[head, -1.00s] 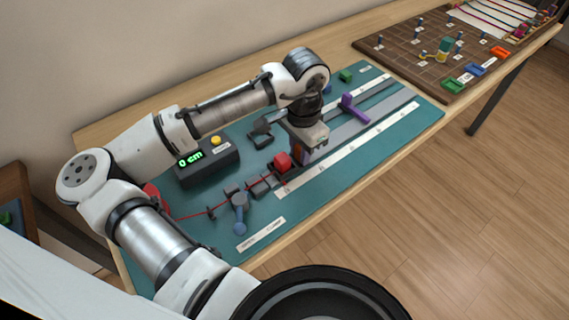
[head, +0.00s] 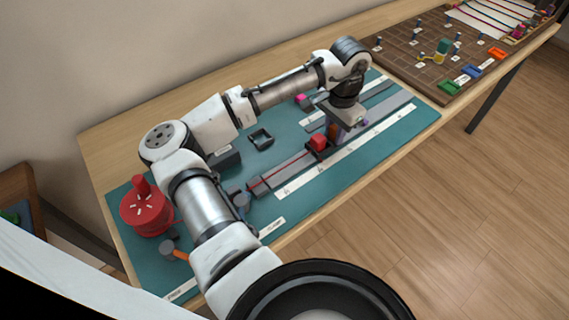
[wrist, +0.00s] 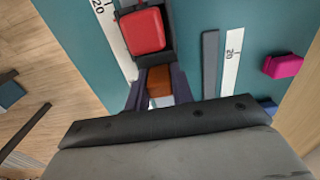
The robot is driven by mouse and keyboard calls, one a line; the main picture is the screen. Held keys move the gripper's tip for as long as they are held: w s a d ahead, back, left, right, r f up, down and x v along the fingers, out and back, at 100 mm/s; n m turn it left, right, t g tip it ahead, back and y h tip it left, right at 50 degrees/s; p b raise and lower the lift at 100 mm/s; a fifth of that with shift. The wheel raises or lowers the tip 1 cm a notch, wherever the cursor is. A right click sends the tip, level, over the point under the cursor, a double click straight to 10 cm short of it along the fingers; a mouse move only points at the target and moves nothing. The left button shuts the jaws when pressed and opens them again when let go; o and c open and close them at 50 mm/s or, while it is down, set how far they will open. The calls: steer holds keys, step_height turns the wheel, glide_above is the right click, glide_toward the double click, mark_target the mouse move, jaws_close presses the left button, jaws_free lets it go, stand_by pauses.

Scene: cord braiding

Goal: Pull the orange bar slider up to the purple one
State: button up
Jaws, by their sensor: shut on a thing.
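The orange bar (wrist: 160,82) of the slider stands between the two dark fingers of my gripper (wrist: 158,90), shut on it, in the wrist view. Beside it a red block (wrist: 143,31) sits in a dark carriage on the rail. In the head view my gripper (head: 335,131) is low over the rail, with the red block (head: 318,142) just left of it. A bit of the purple slider (head: 363,122) shows at the right of my gripper; the rest is hidden. I cannot tell the gap between the two sliders.
A red cord (head: 284,167) runs along the rail from the red block. A white scale strip (head: 340,156) lies beside the rail. A red spool (head: 146,210) stands at the left. A magenta block (head: 303,100) lies behind the rail. The rail's right end is clear.

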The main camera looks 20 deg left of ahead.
steer(key=shift+w+d+r+p, duration=0.1)
steer(key=shift+w+d+p, duration=0.25)
steer(key=shift+w+d, duration=0.65)
steer(key=shift+w+d+f+p, duration=0.1)
steer(key=shift+w+d+p, duration=0.35)
steer(key=shift+w, duration=0.9)
steer(key=shift+w+d+r+p, duration=0.1)
steer(key=shift+w+d+p, duration=0.1)
steer(key=shift+w+d, duration=0.85)
steer(key=shift+w+a, duration=0.15)
steer(key=o, duration=0.9)
step_height(320, 180, up, 7)
steer(key=p, duration=0.6)
